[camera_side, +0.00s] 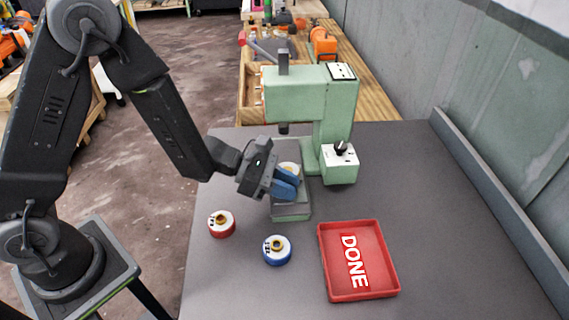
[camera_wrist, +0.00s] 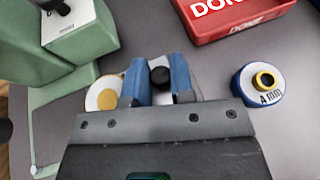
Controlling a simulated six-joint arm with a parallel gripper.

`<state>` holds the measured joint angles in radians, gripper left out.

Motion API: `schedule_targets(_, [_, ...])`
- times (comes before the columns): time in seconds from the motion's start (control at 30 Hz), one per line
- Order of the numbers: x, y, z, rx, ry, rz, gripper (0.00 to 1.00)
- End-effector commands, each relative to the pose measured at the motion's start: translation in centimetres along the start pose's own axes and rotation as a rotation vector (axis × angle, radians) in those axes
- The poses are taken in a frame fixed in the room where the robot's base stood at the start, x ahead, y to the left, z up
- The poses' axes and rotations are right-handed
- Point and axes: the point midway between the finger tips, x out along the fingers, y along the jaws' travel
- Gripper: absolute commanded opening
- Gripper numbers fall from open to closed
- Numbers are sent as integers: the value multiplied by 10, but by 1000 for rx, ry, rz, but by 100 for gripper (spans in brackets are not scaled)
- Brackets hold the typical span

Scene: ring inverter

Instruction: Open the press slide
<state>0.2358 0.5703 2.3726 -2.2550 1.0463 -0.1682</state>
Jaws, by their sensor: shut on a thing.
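The green press (camera_side: 305,95) stands at the back of the grey table. Its slide (camera_side: 291,212) is at the foot of the press, toward the front. A white ring with a yellowish centre sits on the slide; it also shows in the wrist view (camera_wrist: 104,93). My gripper (camera_side: 287,184) is at the slide, with its blue fingers shut on a black round knob (camera_wrist: 161,76), seen between them in the wrist view. The fingers and wrist hide part of the slide in the side view.
A red-sided ring (camera_side: 221,224) and a blue-sided ring (camera_side: 277,250) stand on the table in front of the slide. The red DONE tray (camera_side: 358,260) lies to the right. The table's right side is clear.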

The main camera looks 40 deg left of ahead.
Motion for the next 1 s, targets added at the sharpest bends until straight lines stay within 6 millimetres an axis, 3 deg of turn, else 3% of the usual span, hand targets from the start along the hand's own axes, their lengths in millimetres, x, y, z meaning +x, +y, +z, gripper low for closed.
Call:
schedule_targets(0.13, [4, -16, 2, 3, -2, -2, 0])
schedule_targets(0.47, [4, -18, 2, 2, -2, 2, 0])
schedule_targets(0.5, [4, -17, 2, 2, -2, 2, 25])
schedule_targets(0.6, [4, -17, 2, 2, -1, 2, 33])
schedule_targets(0.87, [2, -17, 2, 1, -1, 3, 33])
schedule_targets(1.0, [-13, -16, 2, 0, -1, 6, 33])
